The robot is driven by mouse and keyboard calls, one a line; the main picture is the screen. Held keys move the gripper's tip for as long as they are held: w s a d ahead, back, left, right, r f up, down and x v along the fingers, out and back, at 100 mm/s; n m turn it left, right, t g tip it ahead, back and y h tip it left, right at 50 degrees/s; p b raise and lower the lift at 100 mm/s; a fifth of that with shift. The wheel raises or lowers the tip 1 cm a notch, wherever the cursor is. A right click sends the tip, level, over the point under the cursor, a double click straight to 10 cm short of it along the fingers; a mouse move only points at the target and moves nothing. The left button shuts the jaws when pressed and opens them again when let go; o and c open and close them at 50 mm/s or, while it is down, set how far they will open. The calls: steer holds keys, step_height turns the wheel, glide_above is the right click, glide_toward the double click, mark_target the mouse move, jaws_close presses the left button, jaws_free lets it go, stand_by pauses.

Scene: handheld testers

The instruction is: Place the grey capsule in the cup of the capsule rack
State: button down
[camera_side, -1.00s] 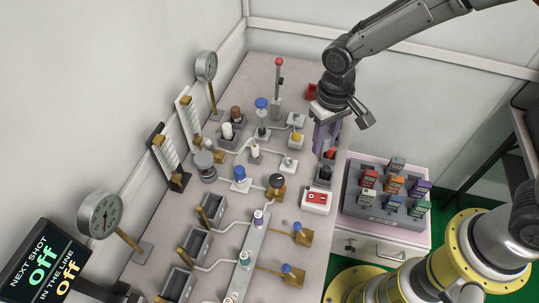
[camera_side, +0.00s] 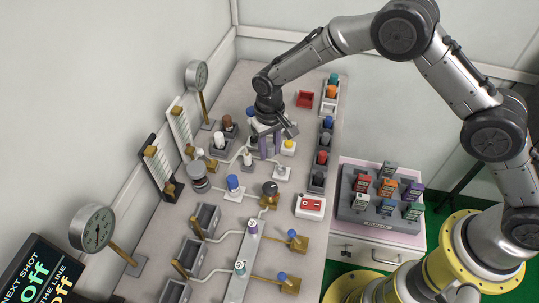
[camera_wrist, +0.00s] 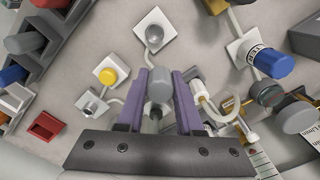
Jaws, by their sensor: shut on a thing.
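My gripper (camera_wrist: 160,88) has its purple fingers shut on a grey cylinder, which I take for the grey capsule (camera_wrist: 159,84). In the side view my gripper (camera_side: 265,148) is over the middle of the bench, among the small valves and pipes, and hides most of what it holds. A grey rack (camera_side: 311,190) runs along the bench's right edge with blue, red and dark capsules. It also shows at the upper left of the wrist view (camera_wrist: 75,30). One place between blue and red looks grey; I cannot tell whether it holds a capsule or is an empty cup.
A yellow button (camera_wrist: 107,75) and a white cylinder (camera_side: 247,158) stand close to my gripper. A blue knob (camera_side: 233,183) is further left. A small red tray (camera_side: 305,99) lies toward the back. A red-and-white box (camera_side: 310,206) is near the right edge.

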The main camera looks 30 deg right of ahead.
mark_target(270, 157)
steer(key=shift+f, duration=1.45)
steer(key=shift+f, duration=0.2)
steer(key=c, duration=0.6)
jaws_free()
steer(key=shift+o, duration=0.2)
steer(key=shift+r, duration=0.1)
step_height(270, 157, up, 12)
steer(key=shift+f, duration=0.2)
steer(key=shift+r, duration=0.3)
